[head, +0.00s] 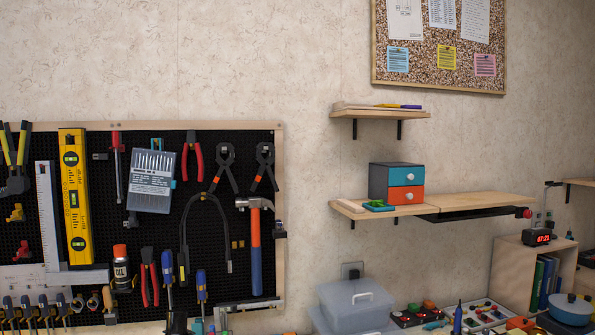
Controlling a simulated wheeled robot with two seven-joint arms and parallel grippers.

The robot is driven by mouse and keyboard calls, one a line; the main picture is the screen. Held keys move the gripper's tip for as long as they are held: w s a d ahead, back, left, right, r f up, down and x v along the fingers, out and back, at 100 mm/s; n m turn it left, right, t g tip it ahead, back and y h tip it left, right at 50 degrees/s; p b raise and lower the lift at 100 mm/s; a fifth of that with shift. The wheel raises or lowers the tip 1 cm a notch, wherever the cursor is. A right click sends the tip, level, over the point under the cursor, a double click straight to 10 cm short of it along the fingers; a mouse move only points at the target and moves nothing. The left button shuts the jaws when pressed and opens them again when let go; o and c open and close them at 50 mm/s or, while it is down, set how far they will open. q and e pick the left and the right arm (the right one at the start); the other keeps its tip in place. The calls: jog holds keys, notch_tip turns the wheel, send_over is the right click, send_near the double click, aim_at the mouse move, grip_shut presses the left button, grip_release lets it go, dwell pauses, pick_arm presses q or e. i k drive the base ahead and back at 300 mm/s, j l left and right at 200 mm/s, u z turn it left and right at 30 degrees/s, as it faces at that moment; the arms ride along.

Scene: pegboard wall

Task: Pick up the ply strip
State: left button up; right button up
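No piece stands out surely as the ply strip. A pale, thin flat piece (357,105) lies along the upper wall shelf (385,114), at its left, and could be the strip. Another small pale piece (349,205) lies at the left end of the lower shelf (385,211), left of a teal item (378,205). Neither of my grippers shows in the head view, so I cannot see what they hold.
The pegboard (95,210) with hung tools fills the left. A drawer box (396,183) stands on the lower shelf, whose right part has a black bar (470,215) beneath. A grey lidded bin (355,305) and clutter stand below. A corkboard (437,60) hangs above.

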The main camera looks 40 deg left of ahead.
aim_at(355, 208)
jog(key=i+l+u, duration=0.35)
jog(key=l, duration=0.3)
jog(key=i+l+u, duration=0.4)
jog(key=l, duration=0.35)
jog(key=i+l+u, duration=0.15)
jog(key=l, duration=0.25)
